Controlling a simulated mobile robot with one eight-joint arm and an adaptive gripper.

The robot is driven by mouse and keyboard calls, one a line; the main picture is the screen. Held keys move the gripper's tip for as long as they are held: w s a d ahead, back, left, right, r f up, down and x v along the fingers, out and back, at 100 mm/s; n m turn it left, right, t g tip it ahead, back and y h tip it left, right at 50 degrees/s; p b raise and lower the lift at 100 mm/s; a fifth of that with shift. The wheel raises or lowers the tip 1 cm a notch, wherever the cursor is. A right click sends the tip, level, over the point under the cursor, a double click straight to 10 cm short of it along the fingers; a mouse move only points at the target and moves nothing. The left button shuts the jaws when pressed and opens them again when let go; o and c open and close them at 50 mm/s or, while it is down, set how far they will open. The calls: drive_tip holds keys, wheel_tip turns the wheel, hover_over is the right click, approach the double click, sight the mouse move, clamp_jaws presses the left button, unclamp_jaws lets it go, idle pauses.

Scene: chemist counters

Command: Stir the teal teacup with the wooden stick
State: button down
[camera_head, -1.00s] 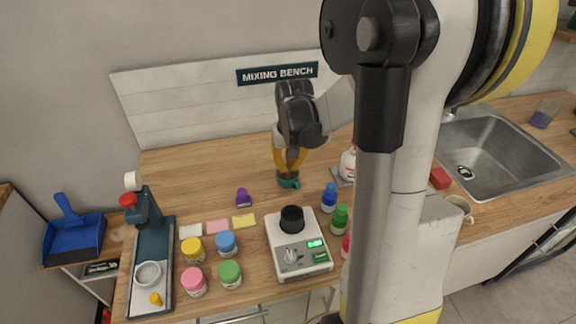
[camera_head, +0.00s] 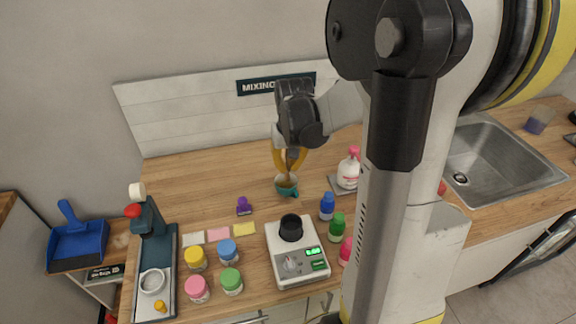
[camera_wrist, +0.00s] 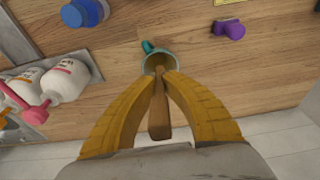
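The teal teacup (camera_head: 289,190) stands on the wooden counter below my gripper (camera_head: 290,168). In the wrist view the teacup (camera_wrist: 146,47) shows its rim and handle just beyond the fingertips. My gripper's yellow fingers (camera_wrist: 160,82) are closed in on the wooden stick (camera_wrist: 159,118), which runs between them toward the cup. The stick's lower end appears to be in or over the cup's opening; its tip is hidden.
A white mixing device (camera_head: 299,262) with a black holder stands in front. Several colored jars (camera_head: 228,251) are front left, bottles (camera_head: 327,205) to the right. A purple item (camera_head: 244,206) lies left of the cup. A pump bottle (camera_head: 348,172) stands right.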

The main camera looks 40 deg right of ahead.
drive_tip(key=shift+r, duration=0.1)
idle(0.3)
wheel_tip(320, 180, up, 5)
drive_tip(key=p, duration=0.4)
drive_tip(key=shift+f, duration=0.2)
idle(0.3)
